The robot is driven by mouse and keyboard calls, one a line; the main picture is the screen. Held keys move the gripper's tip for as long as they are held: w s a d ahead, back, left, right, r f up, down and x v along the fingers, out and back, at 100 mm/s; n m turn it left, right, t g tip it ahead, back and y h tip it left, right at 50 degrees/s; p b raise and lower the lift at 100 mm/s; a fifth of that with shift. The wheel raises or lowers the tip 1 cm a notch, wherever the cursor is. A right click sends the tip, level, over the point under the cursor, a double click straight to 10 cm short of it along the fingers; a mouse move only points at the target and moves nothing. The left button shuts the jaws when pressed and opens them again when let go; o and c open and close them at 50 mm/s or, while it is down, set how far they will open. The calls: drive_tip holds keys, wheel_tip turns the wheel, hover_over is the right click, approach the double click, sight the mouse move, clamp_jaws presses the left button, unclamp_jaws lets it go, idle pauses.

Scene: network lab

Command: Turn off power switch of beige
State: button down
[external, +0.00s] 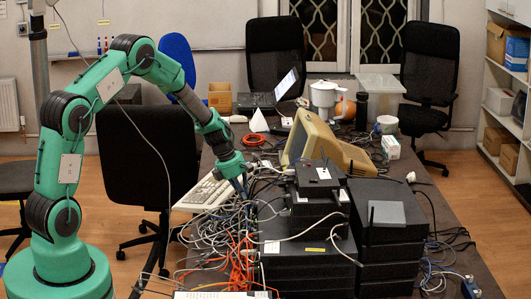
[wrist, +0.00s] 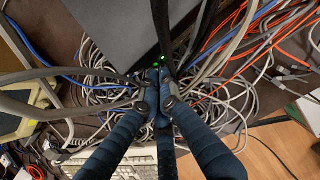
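A beige monitor (external: 318,143) leans tilted on the table behind a stack of black network boxes. A beige casing (wrist: 22,105) at the left edge of the wrist view appears to be part of it. I cannot make out a power switch in either view. My gripper (external: 243,187) points down into the cable tangle, left of the boxes and in front of the monitor. In the wrist view its dark blue fingers (wrist: 160,76) come together at the tips, with nothing visible held. Small green lights show by the tips. Whether they touch anything is unclear.
A beige keyboard (external: 205,191) lies left of my gripper. Grey and orange cables (external: 222,240) cover the near left of the table. Black boxes (external: 305,245) are stacked to the right. A laptop (external: 280,92) stands farther back.

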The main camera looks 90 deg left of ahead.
drive_tip(key=shift+s+r, duration=0.1)
idle(0.5)
drive_tip(key=s+p+v, duration=0.1)
drive_tip(key=p+v, duration=0.2)
drive_tip(key=v, duration=0.8)
idle(0.6)
